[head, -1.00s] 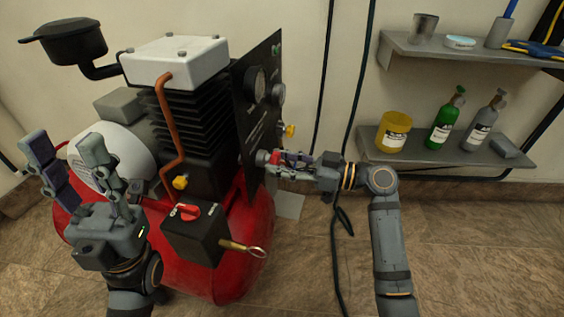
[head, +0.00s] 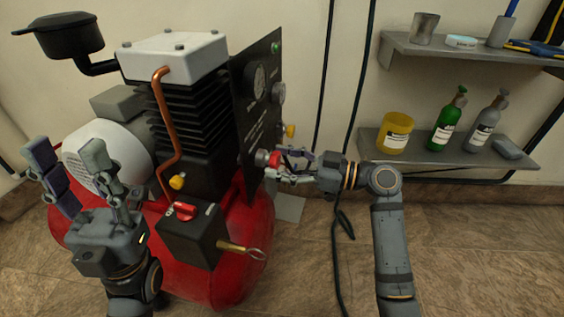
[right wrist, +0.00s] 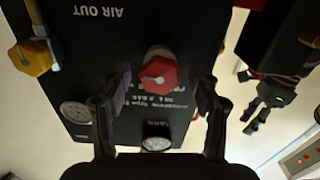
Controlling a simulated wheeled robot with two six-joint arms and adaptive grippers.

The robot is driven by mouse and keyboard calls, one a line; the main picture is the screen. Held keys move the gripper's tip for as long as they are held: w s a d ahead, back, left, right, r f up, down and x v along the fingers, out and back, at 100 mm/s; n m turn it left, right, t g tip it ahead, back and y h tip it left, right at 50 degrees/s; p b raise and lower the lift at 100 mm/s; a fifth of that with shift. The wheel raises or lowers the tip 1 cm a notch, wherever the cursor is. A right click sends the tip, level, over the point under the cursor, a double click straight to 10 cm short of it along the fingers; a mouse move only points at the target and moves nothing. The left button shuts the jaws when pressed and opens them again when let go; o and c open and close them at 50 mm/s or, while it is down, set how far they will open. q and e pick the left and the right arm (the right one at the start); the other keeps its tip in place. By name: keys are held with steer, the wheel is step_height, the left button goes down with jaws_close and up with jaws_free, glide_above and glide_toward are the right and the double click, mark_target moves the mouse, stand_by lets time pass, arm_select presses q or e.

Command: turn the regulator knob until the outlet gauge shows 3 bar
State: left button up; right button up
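The red regulator knob (head: 274,159) sits low on the black panel (head: 246,122). In the right wrist view the knob (right wrist: 158,72) lies between the fingers of my right gripper (right wrist: 161,88), with gaps on both sides. That gripper (head: 284,163) is open at the knob. Two gauges show in the upside-down wrist view: one near the yellow valve, likely the outlet gauge (right wrist: 75,112), and one marked TANK (right wrist: 155,143). Their needles are too small to read. My left gripper (head: 72,170) is open and empty in front of the compressor.
A yellow valve (head: 290,131) sticks out of the panel beside the knob. The red tank (head: 235,275) and a black switch box (head: 190,240) stand nearer. Black cables hang behind my right arm. Shelves with bottles (head: 447,128) are at the right.

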steer(key=v, duration=1.2)
stand_by(0.4)
